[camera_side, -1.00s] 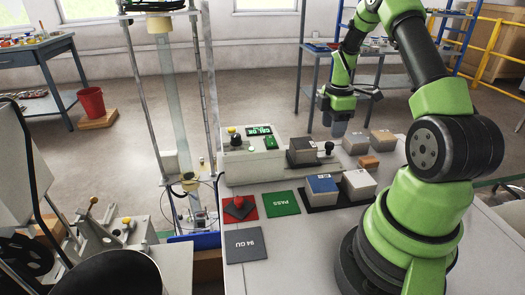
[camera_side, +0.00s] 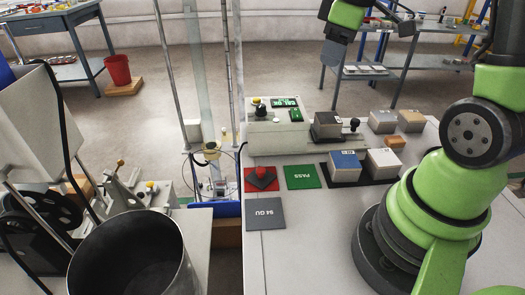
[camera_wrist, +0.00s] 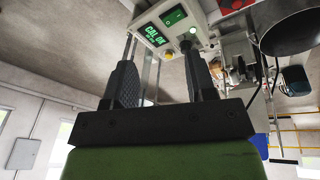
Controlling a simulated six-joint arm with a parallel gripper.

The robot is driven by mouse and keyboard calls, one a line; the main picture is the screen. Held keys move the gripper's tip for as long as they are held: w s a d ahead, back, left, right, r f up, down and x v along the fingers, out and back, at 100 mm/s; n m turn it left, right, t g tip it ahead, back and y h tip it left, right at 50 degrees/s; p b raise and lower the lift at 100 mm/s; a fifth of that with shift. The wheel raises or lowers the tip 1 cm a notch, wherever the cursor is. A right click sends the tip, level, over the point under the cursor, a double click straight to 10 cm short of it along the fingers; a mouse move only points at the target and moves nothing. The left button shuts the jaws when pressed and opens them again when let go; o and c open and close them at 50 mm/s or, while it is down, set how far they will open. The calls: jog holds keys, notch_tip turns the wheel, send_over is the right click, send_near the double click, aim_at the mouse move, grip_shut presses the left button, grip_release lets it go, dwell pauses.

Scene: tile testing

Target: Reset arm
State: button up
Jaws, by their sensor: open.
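My gripper (camera_side: 335,58) is high in the air at the top of the side view, above and behind the worktable (camera_side: 285,260). It is clear of everything on the table. In the wrist view my gripper (camera_wrist: 160,65) has its two dark fingers apart, with nothing held between them. Beyond the fingers shows the tester (camera_wrist: 180,35) with a lit green "CAL OK" screen. The upper part of my arm is cut off by the top edge of the side view.
A black bin (camera_side: 130,265) stands at front left.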

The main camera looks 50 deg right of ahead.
jog(key=s+a+r+m+t+y, duration=0.1)
jog(key=s+a+r+m+t, duration=0.1)
jog(key=s+a, duration=0.4)
jog(key=s+a+r+m+t+y, duration=0.1)
jog(key=s+a+r+m, duration=0.3)
jog(key=a, duration=0.6)
jog(key=shift+s+a+r+m+t+y, duration=0.25)
jog(key=shift+s+m+t+y, duration=0.15)
jog(key=shift+s+m+t, duration=0.4)
